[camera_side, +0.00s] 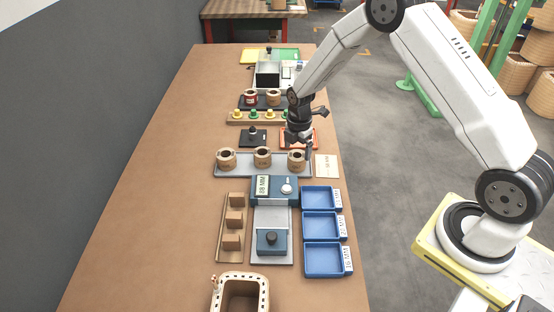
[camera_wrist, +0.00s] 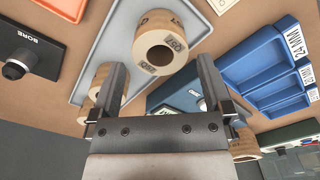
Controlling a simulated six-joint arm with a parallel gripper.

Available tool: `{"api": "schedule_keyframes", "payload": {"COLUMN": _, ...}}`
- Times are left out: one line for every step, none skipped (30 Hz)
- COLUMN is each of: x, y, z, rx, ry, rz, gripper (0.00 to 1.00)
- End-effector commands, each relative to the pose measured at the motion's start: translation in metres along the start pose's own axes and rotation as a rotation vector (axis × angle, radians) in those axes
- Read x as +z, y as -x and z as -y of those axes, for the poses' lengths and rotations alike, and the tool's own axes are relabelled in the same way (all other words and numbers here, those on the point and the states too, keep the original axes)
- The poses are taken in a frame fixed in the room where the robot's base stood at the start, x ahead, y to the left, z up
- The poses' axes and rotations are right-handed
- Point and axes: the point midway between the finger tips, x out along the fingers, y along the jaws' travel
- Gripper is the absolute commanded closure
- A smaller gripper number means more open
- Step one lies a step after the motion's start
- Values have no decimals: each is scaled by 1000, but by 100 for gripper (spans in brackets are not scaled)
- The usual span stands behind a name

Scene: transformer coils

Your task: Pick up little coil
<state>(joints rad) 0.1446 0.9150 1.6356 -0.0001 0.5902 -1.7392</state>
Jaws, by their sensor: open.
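Three tan ring-shaped coils stand in a row on a grey tray (camera_side: 240,174) in the side view: a left coil (camera_side: 226,160), a middle coil (camera_side: 262,158) and a right coil (camera_side: 296,161). I cannot tell from size which is the little coil. My gripper (camera_side: 299,145) is near the right coil, on its far side in the picture. In the wrist view, my open gripper (camera_wrist: 161,68) has one coil (camera_wrist: 151,66) showing between and beyond its fingers. That coil appears clear of both fingers. Two other coils, one of them (camera_wrist: 103,76), are partly hidden by the left finger.
Blue bins (camera_side: 323,259) line the right side. A blue gauge block (camera_side: 265,190) stands in front of the tray. An orange tray (camera_side: 313,139) and a black bore device (camera_side: 252,137) lie behind it. The table's left side is bare.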

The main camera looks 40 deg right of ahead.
Motion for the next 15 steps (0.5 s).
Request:
{"api": "schedule_keyframes", "payload": {"x": 0, "y": -6, "z": 0, "rx": -2, "ry": 0, "rz": 0, "gripper": 0}}
{"api": "schedule_keyframes", "payload": {"x": 0, "y": -10, "z": 1, "rx": -3, "ry": 0, "rz": -1, "gripper": 0}}
{"api": "schedule_keyframes", "payload": {"x": 1, "y": -15, "z": 1, "rx": -4, "ry": 0, "rz": -1, "gripper": 0}}
{"api": "schedule_keyframes", "payload": {"x": 1, "y": -18, "z": 1, "rx": -3, "ry": 0, "rz": 0, "gripper": 0}}
{"api": "schedule_keyframes", "payload": {"x": 1, "y": -21, "z": 0, "rx": -2, "ry": 0, "rz": 0, "gripper": 0}}
{"api": "schedule_keyframes", "payload": {"x": 1, "y": -24, "z": 0, "rx": -2, "ry": -1, "rz": 0, "gripper": 0}}
{"api": "schedule_keyframes", "payload": {"x": 1, "y": -27, "z": 0, "rx": -2, "ry": -1, "rz": 1, "gripper": 0}}
{"api": "schedule_keyframes", "payload": {"x": 1, "y": -29, "z": 0, "rx": -2, "ry": -1, "rz": 1, "gripper": 0}}
{"api": "schedule_keyframes", "payload": {"x": 1, "y": -31, "z": 0, "rx": -1, "ry": -1, "rz": 1, "gripper": 0}}
{"api": "schedule_keyframes", "payload": {"x": 1, "y": -32, "z": 0, "rx": -1, "ry": -1, "rz": 1, "gripper": 0}}
{"api": "schedule_keyframes", "payload": {"x": 1, "y": -33, "z": 0, "rx": -1, "ry": -1, "rz": 1, "gripper": 0}}
{"api": "schedule_keyframes", "payload": {"x": 1, "y": -34, "z": 0, "rx": -1, "ry": -1, "rz": 1, "gripper": 0}}
{"api": "schedule_keyframes", "payload": {"x": 1, "y": -35, "z": 0, "rx": -1, "ry": -1, "rz": 1, "gripper": 0}}
{"api": "schedule_keyframes", "payload": {"x": 1, "y": -35, "z": 0, "rx": -1, "ry": -1, "rz": 1, "gripper": 0}}
{"api": "schedule_keyframes", "payload": {"x": 1, "y": -35, "z": 0, "rx": -1, "ry": -1, "rz": 1, "gripper": 0}}
